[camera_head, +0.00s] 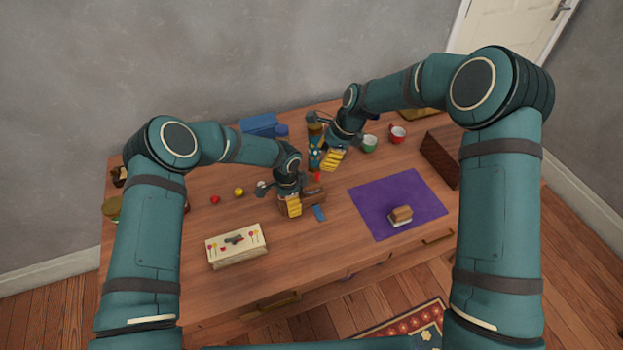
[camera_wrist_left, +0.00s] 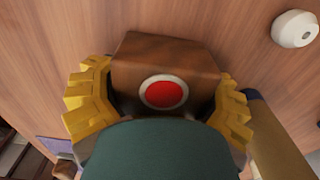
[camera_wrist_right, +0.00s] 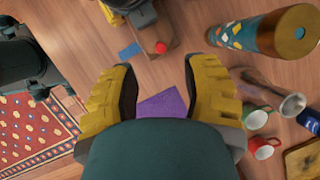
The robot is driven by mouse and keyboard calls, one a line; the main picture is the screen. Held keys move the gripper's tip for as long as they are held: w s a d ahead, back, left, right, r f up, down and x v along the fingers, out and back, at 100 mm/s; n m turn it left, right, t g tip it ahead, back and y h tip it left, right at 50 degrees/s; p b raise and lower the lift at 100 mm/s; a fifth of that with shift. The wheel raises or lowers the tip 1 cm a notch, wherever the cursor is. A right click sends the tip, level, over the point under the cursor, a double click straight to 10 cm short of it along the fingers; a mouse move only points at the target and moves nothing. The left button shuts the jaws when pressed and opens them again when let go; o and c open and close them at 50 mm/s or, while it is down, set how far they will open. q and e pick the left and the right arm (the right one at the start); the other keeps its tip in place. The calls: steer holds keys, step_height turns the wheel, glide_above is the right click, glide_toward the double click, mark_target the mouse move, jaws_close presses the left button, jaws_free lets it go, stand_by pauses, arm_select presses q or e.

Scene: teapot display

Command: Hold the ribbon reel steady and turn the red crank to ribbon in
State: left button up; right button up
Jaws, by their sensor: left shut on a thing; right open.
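The ribbon reel (camera_head: 314,196) is a brown wooden box on the table. Its red crank (camera_head: 317,176) stands at its far side, and the red knob (camera_wrist_right: 161,47) also shows in the right wrist view. A blue ribbon end (camera_head: 319,213) lies beside the reel. My left gripper (camera_head: 290,205) is shut on the reel; in the left wrist view its yellow fingers flank the wooden body (camera_wrist_left: 165,55), which bears a red disc (camera_wrist_left: 163,92). My right gripper (camera_head: 333,160) is open and empty, above the table beyond the reel and apart from the crank.
A patterned cylinder (camera_wrist_right: 262,33) stands near my right gripper. A green mug (camera_head: 369,144) and a red mug (camera_head: 397,134) are to its right. A purple mat (camera_head: 370,205) bears a small brown block (camera_head: 401,214). A pale box (camera_head: 236,246) sits at front left.

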steer(key=w+a+n+g, duration=0.1)
steer(key=n, duration=0.5)
steer(key=n+g+y, duration=0.4)
steer(key=n+y, duration=0.4)
steer(key=n, duration=2.6)
glide_toward(317, 174)
steer(key=x, duration=1)
steer(key=shift+f, duration=0.25)
jaws_close()
